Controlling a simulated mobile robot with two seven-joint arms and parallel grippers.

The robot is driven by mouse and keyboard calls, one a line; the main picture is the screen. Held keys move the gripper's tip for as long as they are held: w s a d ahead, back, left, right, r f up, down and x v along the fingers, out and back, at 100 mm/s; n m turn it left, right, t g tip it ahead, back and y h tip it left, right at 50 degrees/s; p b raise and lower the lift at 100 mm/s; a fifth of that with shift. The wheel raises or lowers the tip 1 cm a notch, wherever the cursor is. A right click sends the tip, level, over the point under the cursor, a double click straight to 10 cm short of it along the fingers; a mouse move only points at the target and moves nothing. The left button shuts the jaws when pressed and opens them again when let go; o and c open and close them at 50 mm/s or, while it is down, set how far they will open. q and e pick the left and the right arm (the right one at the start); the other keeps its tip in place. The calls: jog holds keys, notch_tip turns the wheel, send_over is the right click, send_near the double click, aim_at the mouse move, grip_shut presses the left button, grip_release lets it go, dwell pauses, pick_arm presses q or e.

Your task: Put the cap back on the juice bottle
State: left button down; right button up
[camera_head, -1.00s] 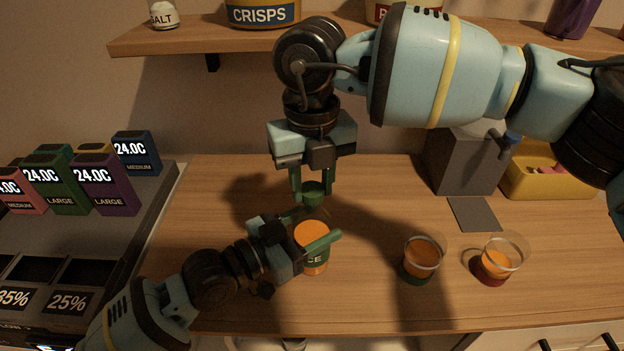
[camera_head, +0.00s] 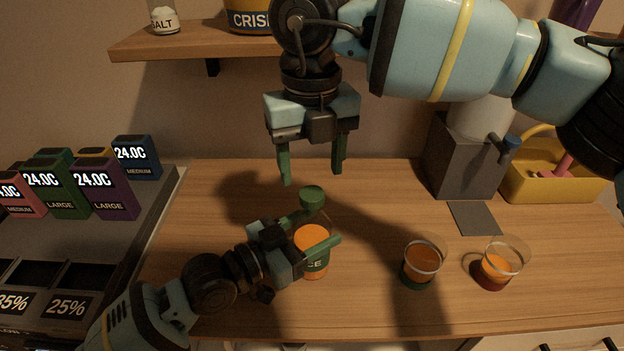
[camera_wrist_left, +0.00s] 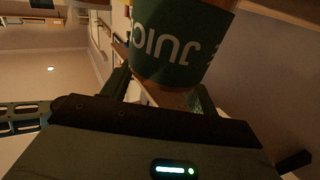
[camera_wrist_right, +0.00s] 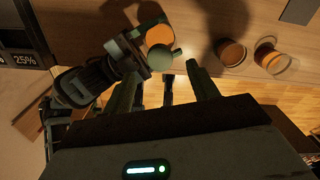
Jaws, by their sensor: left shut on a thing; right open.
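The juice bottle (camera_head: 312,238) stands upright on the table, with orange juice and a green label. Its label fills the upper middle of the left wrist view (camera_wrist_left: 175,50). My left gripper (camera_head: 314,229) is shut around the bottle's body from the left. The green cap (camera_head: 312,195) rests on top of the bottle; I cannot tell how firmly it sits. The cap also shows in the right wrist view (camera_wrist_right: 160,58), beside the orange juice. My right gripper (camera_head: 312,176) is open and empty above the cap, its fingers apart and clear of it.
Two cups of orange juice, a green-based one (camera_head: 422,262) and a red-based one (camera_head: 500,265), stand to the right. A grey dispenser (camera_head: 462,165) and yellow basket (camera_head: 550,185) are at the back right. A rack with coloured boxes (camera_head: 105,190) is at the left. A shelf (camera_head: 185,42) hangs above.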

aim_at(295, 240)
notch_tip(295, 240, up, 7)
jog(key=shift+r, duration=0.2)
pick_arm(q)
jog(key=shift+c, duration=1.6)
grip_release()
jog(key=shift+a, duration=0.1)
jog(key=b+v, duration=0.1)
jog(key=v, duration=0.5)
jog(key=shift+s+a+f, duration=0.1)
jog(key=shift+s+a, duration=0.45)
jog(key=shift+a, duration=0.1)
pick_arm(e)
jog(key=shift+w+f, duration=0.15)
jog(key=shift+f, duration=0.55)
jog(key=shift+w+f, duration=0.1)
jog(key=shift+f, duration=0.55)
